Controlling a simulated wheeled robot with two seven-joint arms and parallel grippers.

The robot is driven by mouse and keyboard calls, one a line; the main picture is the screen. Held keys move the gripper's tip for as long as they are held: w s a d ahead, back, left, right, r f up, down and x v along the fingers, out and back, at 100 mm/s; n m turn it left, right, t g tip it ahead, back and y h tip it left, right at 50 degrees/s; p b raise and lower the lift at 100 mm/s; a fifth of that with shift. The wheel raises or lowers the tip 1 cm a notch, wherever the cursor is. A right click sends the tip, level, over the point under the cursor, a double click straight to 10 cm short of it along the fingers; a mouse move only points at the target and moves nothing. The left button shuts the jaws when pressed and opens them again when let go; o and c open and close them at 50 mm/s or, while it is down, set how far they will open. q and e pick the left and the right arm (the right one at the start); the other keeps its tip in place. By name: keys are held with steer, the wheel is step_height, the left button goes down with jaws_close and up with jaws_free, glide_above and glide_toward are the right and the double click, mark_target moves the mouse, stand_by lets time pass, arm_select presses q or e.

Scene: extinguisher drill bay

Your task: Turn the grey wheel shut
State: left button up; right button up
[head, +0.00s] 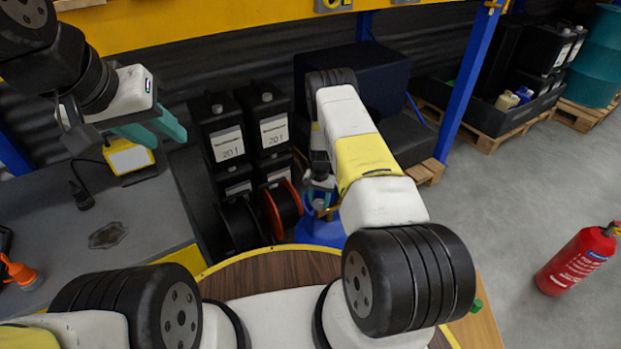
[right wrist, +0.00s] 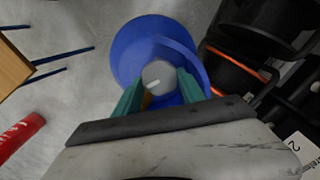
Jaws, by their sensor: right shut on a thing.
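The grey wheel (right wrist: 157,72) is round with a pale mark on it and sits on top of a blue cylinder (right wrist: 128,52) in the right wrist view. My right gripper (right wrist: 160,80) is shut on the wheel, with one teal finger at each side of it. In the head view the blue cylinder (head: 318,232) stands on the floor beyond the wooden top, and my right arm hides most of the wheel. My left gripper (head: 163,130) is open and empty, above the grey bench at the left.
The grey bench (head: 140,215) carries a yellow lamp-like item (head: 128,158) and an orange-topped item (head: 20,272). Black canisters (head: 222,130) and cable reels (head: 282,205) stand close to the cylinder. A red extinguisher (head: 577,262) stands on open floor at the right.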

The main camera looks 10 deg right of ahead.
mark_target(319, 202)
steer(key=o, duration=1.4)
steer(key=shift+c, duration=0.2)
steer(key=shift+r, duration=0.15)
step_height(319, 202, up, 8)
steer(key=shift+f, duration=0.25)
